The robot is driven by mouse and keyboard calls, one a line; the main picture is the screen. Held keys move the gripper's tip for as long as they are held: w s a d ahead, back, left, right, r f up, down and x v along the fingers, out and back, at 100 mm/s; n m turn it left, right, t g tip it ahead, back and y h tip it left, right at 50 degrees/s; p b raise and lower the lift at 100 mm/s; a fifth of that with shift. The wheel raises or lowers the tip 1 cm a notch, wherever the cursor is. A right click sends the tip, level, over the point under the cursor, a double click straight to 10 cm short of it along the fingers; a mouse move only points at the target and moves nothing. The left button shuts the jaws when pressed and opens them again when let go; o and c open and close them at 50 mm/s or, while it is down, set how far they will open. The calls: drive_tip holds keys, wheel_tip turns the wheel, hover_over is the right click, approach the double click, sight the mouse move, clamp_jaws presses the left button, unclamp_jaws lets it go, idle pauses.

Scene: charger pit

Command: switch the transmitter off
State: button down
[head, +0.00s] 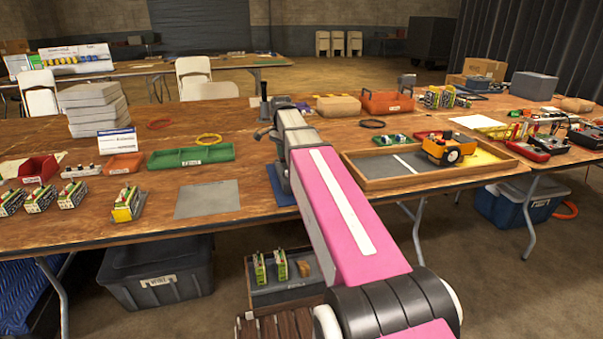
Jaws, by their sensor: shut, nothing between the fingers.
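No transmitter can be made out for certain in the head view. A blue mat (284,196) lies near the table's front edge, mostly covered by my arm, so anything on it there is hidden. My gripper (281,176) is at the far end of my pink arm, low over this mat. It is shut and empty; its fingertips are mostly hidden, and I cannot tell whether they touch anything. An orange wheeled vehicle (446,150) stands in a wooden-rimmed tray (400,184) to the right of my arm.
A grey plate (207,198) and green tray (191,156) lie left of my gripper. A black upright thing (264,103) stands behind it. Red-and-black devices (527,147) with cables crowd the right. Bare wood shows between the green tray and the mat.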

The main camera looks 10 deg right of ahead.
drive_tip(key=shift+f, duration=0.15)
drive_tip(key=shift+r, duration=3.5)
